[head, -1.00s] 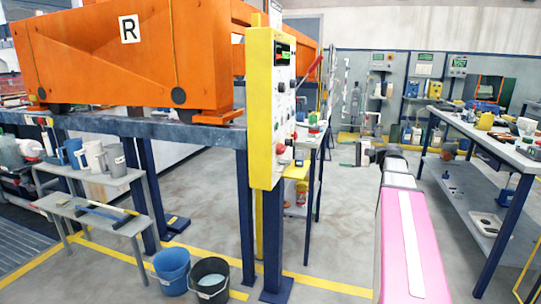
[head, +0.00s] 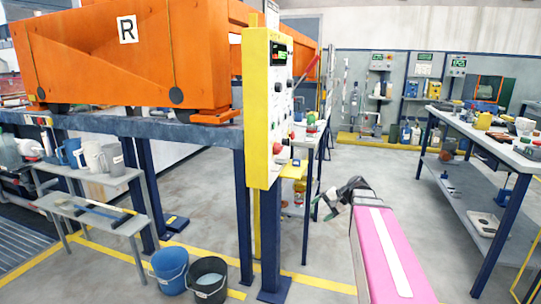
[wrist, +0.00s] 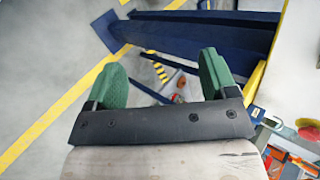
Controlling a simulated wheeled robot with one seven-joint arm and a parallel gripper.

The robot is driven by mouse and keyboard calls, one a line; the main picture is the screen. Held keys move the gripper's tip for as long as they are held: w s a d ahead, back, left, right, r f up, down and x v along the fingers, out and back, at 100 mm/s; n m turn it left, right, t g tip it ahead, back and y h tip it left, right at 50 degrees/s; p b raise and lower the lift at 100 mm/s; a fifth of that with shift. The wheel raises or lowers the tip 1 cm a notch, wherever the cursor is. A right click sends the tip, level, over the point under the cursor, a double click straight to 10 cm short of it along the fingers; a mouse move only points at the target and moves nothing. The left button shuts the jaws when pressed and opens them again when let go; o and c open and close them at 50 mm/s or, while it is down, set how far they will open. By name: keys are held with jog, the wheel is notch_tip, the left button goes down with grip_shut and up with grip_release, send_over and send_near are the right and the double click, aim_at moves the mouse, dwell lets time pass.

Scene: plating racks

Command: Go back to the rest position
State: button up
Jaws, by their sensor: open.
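My gripper (head: 334,206) shows in the head view at the end of my pink arm, to the right of the yellow control post. It hangs in the air over the grey floor and tilts down toward the left. In the wrist view my gripper (wrist: 163,72) has its two green fingers spread wide apart with nothing between them.
The yellow control post (head: 261,120) stands left of my gripper. A side table (head: 310,140) is close behind it. A long workbench (head: 470,122) is at right. A blue bucket (head: 170,268) and a black bucket (head: 209,280) stand at lower left. The middle aisle is clear.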

jog(key=s+a+f+n+g+h, duration=0.1)
jog(key=s+f+n+g+h, duration=0.1)
jog(key=s+f+n+h, duration=0.3)
jog(key=s+f+h, duration=0.4)
jog(key=s+f, duration=0.4)
jog(key=f, duration=0.4)
jog(key=shift+a, duration=0.15)
